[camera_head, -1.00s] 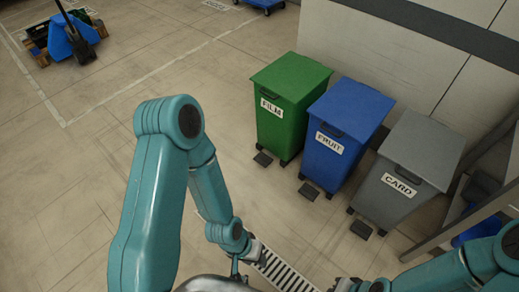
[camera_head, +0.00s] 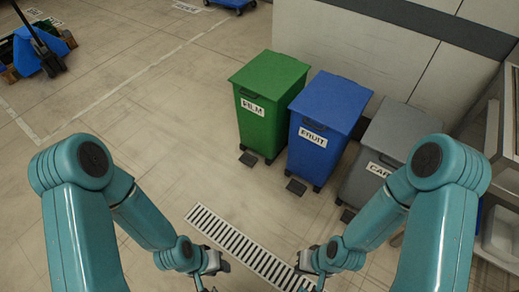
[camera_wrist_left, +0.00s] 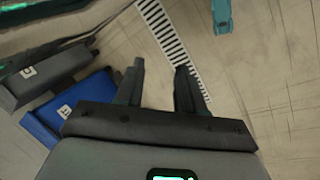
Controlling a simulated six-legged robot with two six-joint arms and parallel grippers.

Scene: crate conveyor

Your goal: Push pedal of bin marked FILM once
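The green bin marked FILM (camera_head: 268,100) stands upright with its lid down, at the left end of a row of bins in the head view. Its dark pedal (camera_head: 248,159) sticks out low at its front, just above the floor. My left gripper (camera_head: 212,277) is apart from the pedal, lower in the picture. In the left wrist view my left gripper's fingers (camera_wrist_left: 158,75) are spread with nothing between them. My right gripper (camera_head: 309,275) is low in the head view, too small and partly hidden to tell its opening.
A blue bin marked FRUIT (camera_head: 323,115) and a grey bin (camera_head: 385,145), its label partly covered by my right arm, stand to the right. A slotted floor grate (camera_head: 238,243) lies before them. A pallet jack (camera_head: 40,50) is far left. Floor left of the FILM bin is clear.

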